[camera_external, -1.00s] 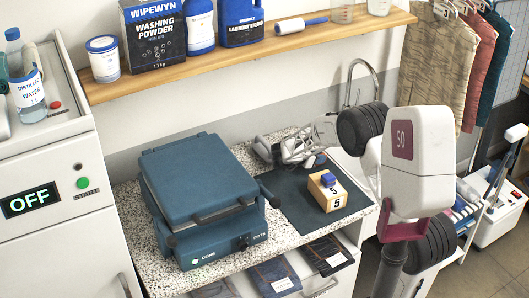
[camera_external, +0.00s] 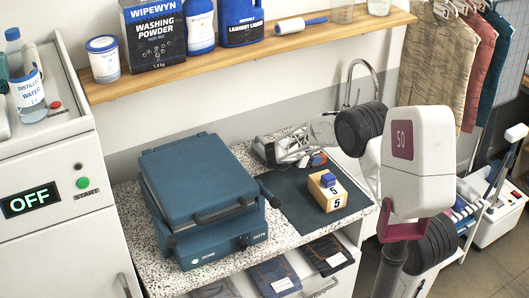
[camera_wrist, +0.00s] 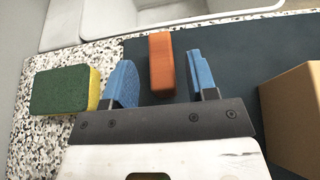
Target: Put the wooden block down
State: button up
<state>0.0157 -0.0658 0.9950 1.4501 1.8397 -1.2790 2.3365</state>
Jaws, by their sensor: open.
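The wooden block, reddish-brown and oblong (camera_wrist: 161,65), lies between my gripper's two blue fingers (camera_wrist: 160,75) in the wrist view. There is a gap on both sides, so the fingers do not touch it. It is over the dark mat (camera_wrist: 232,68), and its far end is near the mat's edge. In the external view my gripper (camera_external: 308,161) is low at the back of the mat, and a small orange part of the block (camera_external: 318,160) shows beside it. My gripper is open. The block's underside is hidden, so its contact with the mat cannot be seen.
A tan block marked 5 (camera_external: 327,194) with a blue piece on top stands close by on the mat. A green and yellow sponge (camera_wrist: 62,91) lies left of my fingers. A blue press (camera_external: 200,200) stands left on the speckled counter. The sink (camera_wrist: 100,22) is behind.

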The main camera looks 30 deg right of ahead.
jog(key=v, duration=0.9)
dwell(0.5)
